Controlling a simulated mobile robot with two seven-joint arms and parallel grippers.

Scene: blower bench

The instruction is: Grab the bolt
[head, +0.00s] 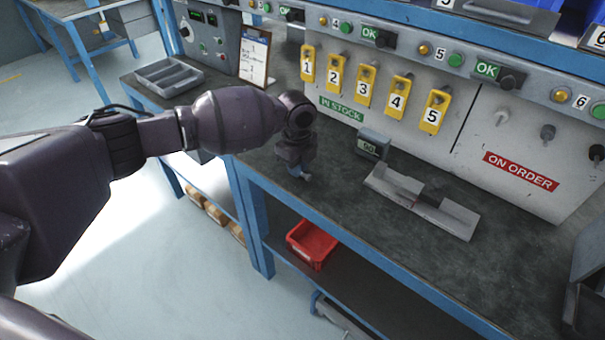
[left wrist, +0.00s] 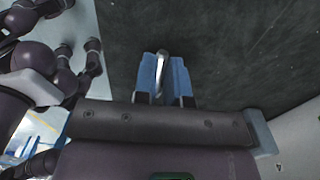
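The bolt (left wrist: 161,70) is a slim silvery metal piece in the left wrist view. It lies between the two blue fingertips of my left gripper (left wrist: 164,78), which are close together and look shut on it. In the head view my left gripper (head: 300,172) points down, with its blue tips just above the dark bench top (head: 330,205) near its front edge. The bolt is too small there to make out clearly. My right gripper is in neither view.
A grey slotted fixture (head: 425,200) and a small grey display box (head: 373,143) stand to the right. Yellow numbered tags (head: 364,86) hang on the back panel. A grey tray (head: 168,76) sits at the left. A red bin (head: 312,244) is on the lower shelf.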

